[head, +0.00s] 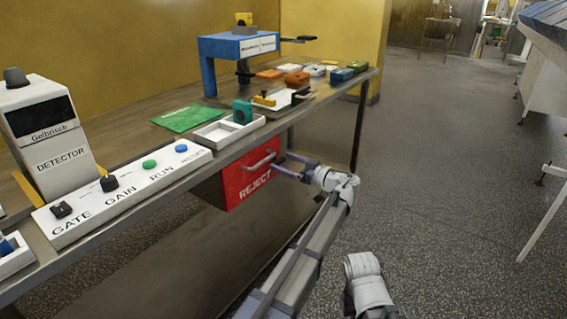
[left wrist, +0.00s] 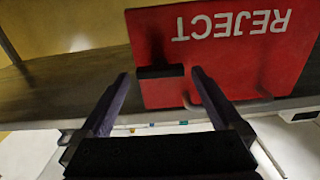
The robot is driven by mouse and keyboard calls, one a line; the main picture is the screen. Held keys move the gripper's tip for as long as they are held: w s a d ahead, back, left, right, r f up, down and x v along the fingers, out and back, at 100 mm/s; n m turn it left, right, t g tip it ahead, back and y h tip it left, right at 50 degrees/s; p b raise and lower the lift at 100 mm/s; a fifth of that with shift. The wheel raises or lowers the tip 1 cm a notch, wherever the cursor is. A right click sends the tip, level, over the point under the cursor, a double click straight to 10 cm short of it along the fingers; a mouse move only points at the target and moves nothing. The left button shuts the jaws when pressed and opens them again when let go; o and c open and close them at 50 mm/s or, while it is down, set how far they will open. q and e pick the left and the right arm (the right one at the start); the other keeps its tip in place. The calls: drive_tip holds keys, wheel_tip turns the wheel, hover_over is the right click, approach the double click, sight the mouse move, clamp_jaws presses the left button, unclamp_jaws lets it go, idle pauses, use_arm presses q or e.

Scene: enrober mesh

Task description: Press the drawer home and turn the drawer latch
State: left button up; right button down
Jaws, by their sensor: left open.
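The red drawer front marked REJECT (head: 246,182) hangs under the bench's front edge, with a grey bar handle (head: 258,160). In the left wrist view the red front (left wrist: 225,65) shows upside down, and the handle (left wrist: 262,98) is partly hidden behind a finger. A short dark bar (left wrist: 160,71) lies across the left edge of the red front there, possibly the latch. My left gripper (head: 281,164) is open and empty, its fingers pointing at the drawer's right side; in the wrist view its fingertips (left wrist: 160,76) flank the dark bar. I cannot tell whether the drawer is fully in.
The bench (head: 120,235) carries a detector (head: 48,140), a control panel (head: 125,190), white trays (head: 212,135) and a blue press-like stand (head: 238,45). A bench leg (head: 359,130) stands right of the drawer.

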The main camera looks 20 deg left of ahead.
use_arm(q)
drive_tip(key=shift+w+a, duration=0.15)
drive_tip(key=shift+a, duration=0.25)
drive_tip(key=c, duration=1.3)
